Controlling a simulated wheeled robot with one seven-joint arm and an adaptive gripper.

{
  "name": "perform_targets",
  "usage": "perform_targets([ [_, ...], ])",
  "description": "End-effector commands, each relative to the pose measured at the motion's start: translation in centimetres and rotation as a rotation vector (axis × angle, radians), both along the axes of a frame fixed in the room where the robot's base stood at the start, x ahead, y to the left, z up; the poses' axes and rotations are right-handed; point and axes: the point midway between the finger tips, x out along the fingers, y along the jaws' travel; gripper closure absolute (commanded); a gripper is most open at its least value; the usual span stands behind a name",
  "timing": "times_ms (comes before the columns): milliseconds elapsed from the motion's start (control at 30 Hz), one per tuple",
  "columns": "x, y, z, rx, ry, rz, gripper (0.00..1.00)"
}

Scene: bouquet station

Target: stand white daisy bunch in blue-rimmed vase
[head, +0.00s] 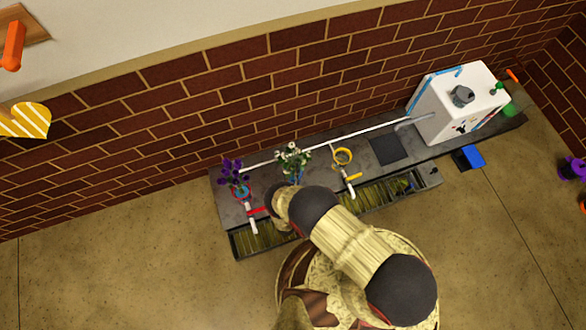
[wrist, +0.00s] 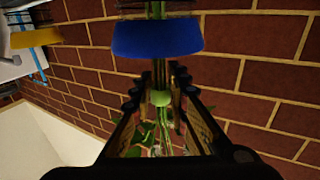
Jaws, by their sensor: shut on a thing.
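The white daisy bunch (head: 293,157) stands upright at the middle of the bench in the head view. In the wrist view its stems run between the fingers of my gripper (wrist: 160,92), which is shut on the bunch at its green tie (wrist: 160,98). The blue-rimmed vase (wrist: 157,38) shows close beyond the fingertips. The stems reach its blue rim and show again past it, so they appear to pass inside the rim. In the head view my arm hides the gripper and most of this vase. I cannot tell how deep the stems sit.
A red-rimmed vase with purple flowers (head: 236,174) stands to the left. An empty-looking yellow-rimmed vase (head: 342,155) stands to the right. A dark square mat (head: 389,149) and a white box (head: 460,100) are farther right. The brick wall (head: 240,95) lies close behind the bench.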

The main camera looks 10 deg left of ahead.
Motion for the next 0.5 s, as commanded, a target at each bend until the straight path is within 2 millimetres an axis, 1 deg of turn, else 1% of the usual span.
perform_targets([
  [433, 0.02, 0.02, -0.22, 0.0, -0.001, 0.0, 1.0],
  [467, 0.02, 0.02, -0.22, 0.0, -0.001, 0.0, 0.82],
  [500, 0.01, 0.02, -0.22, 0.0, -0.001, 0.0, 0.8],
])
